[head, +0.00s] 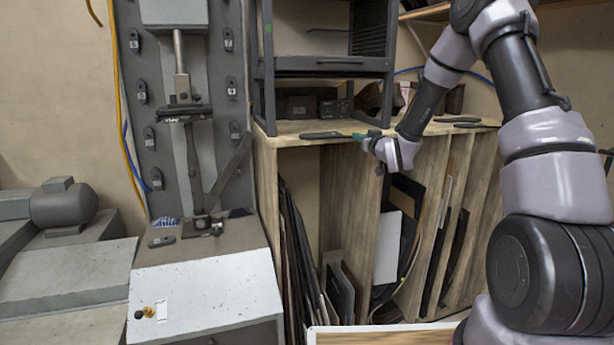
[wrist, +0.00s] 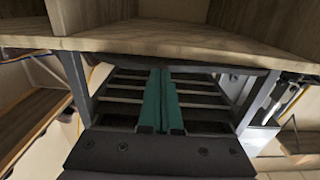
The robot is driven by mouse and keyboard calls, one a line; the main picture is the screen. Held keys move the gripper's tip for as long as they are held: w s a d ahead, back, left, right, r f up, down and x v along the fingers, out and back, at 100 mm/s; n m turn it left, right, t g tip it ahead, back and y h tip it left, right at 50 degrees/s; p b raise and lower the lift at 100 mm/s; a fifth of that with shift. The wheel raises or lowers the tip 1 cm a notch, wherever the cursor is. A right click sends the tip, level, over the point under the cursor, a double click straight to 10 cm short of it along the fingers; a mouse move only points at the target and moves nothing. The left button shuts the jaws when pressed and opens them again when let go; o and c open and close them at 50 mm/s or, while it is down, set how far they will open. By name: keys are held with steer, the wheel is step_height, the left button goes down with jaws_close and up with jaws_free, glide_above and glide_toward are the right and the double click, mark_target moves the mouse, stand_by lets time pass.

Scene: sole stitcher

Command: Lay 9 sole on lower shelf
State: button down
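Several dark soles with small white marks hang on the upright grey panel in the head view, such as one sole (head: 142,92) at its left side. A dark flat piece (head: 322,135) lies on the wooden top (head: 290,128), just left of my gripper (head: 359,138). I cannot read a 9 on any piece. In the wrist view my gripper's green fingers (wrist: 163,72) are side by side with only a thin line between them, and I see nothing held. The dark rack (head: 325,66) stands on the wooden top; its shelves (wrist: 122,92) show behind the fingers in the wrist view.
Another small dark piece (head: 162,241) lies on the machine's base. Dark pieces (head: 474,125) lie at the right end of the wooden top. Sheets (head: 388,247) stand in the compartments below. The rack's posts (head: 268,70) are close to my gripper.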

steer(key=shift+x, duration=6.9)
steer(key=shift+w+a+r, duration=0.1)
steer(key=shift+w+r, duration=0.25)
steer(key=shift+r, duration=0.15)
steer(key=shift+a+r, duration=0.1)
steer(key=shift+a, duration=0.1)
steer(key=shift+s+d+f, duration=0.15)
steer(key=shift+s+f, duration=0.4)
steer(key=shift+s, duration=0.1)
steer(key=v, duration=1.8)
steer(key=shift+s+d+r, duration=0.15)
steer(key=shift+s+d, duration=0.15)
steer(key=shift+d, duration=0.05)
steer(key=shift+r, duration=0.1)
